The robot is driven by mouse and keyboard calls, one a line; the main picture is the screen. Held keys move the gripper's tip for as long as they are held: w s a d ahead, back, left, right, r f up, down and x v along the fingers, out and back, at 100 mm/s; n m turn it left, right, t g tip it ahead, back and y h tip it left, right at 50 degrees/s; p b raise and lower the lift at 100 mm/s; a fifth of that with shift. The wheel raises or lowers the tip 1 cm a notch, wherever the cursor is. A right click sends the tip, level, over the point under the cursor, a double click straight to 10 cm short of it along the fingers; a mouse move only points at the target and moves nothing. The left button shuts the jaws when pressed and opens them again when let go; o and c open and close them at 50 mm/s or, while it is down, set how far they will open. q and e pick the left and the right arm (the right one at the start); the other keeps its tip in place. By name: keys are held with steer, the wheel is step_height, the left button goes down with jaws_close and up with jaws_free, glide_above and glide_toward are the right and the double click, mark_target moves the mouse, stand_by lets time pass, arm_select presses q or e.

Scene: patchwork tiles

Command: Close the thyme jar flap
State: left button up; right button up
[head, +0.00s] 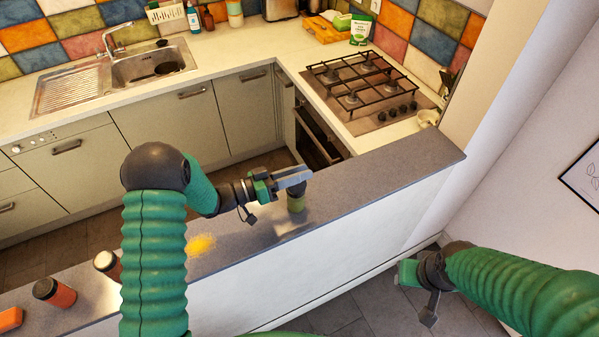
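A small jar with a dark green body and a dark top (296,202) stands upright on the grey counter ledge; it is probably the thyme jar, but I cannot read a label. My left gripper (293,178) is just above it, with its fingers pointing right. The fingers lie together with no visible gap and hide part of the jar's top, so I cannot tell the flap's position or whether they touch it. My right gripper (408,272) is low at the right, away from the ledge, and its fingers cannot be made out.
Yellow powder (201,245) lies on the ledge left of the jar. Other jars, one with an orange body (56,293) and one with a pale top (106,262), are farther left. The ledge right of the jar is clear. A gas stove (365,88) is behind.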

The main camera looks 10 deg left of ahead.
arm_select(q)
steer(key=b+v, duration=0.6)
steer(key=v, duration=1)
steer(key=shift+s+a, duration=0.2)
steer(key=shift+a, duration=0.2)
steer(key=shift+d+f, duration=0.1)
steer(key=shift+f, duration=0.1)
